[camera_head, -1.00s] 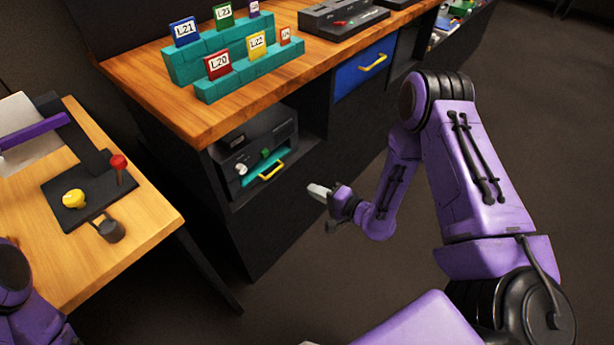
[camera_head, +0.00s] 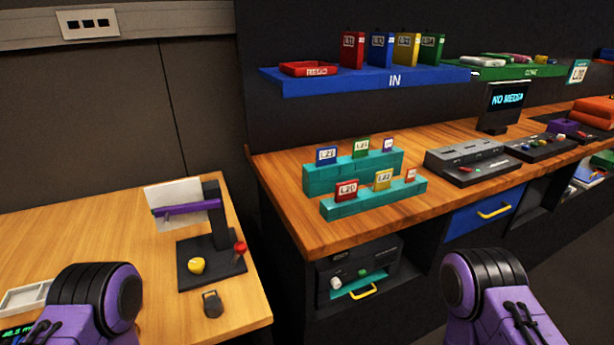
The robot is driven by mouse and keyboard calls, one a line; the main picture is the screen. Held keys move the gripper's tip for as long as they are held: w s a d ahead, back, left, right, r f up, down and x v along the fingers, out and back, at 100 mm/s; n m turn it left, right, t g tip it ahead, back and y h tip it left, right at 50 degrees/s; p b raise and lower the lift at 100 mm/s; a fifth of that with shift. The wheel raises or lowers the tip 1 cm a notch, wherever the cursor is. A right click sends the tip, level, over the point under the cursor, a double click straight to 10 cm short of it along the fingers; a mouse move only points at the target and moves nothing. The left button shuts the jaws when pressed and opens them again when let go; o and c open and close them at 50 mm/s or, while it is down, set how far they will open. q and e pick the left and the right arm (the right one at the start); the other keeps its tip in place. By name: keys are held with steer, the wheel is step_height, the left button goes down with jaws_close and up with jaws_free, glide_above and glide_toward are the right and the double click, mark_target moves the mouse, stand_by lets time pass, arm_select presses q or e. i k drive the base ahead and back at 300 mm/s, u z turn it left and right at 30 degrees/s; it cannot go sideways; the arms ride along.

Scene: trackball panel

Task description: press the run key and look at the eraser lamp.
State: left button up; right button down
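A dark boxy unit (camera_head: 385,252) sits in the open bay under the wooden counter. It may be the eraser, but I see no readable name on it. Its front has a pale round knob (camera_head: 336,283), a small green part (camera_head: 362,273) and a teal drawer with a yellow handle (camera_head: 363,292). I cannot tell which part is the run key or the lamp, and no lit lamp shows there. Neither gripper is in view; only my purple arm links show at the bottom left and bottom right.
Teal racks (camera_head: 372,204) with labelled cartridges stand on the counter near a grey console (camera_head: 470,160) and a "NO MEDIA" screen (camera_head: 506,100). The left table holds a black stand (camera_head: 212,262) with a yellow ball and red knob. A blue IN shelf (camera_head: 365,79) hangs above.

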mark_target(361, 274)
steer(key=u, duration=0.05)
steer(key=k, duration=0.5)
steer(key=z, duration=1.6)
steer(key=i, duration=0.95)
steer(key=u, duration=1.75)
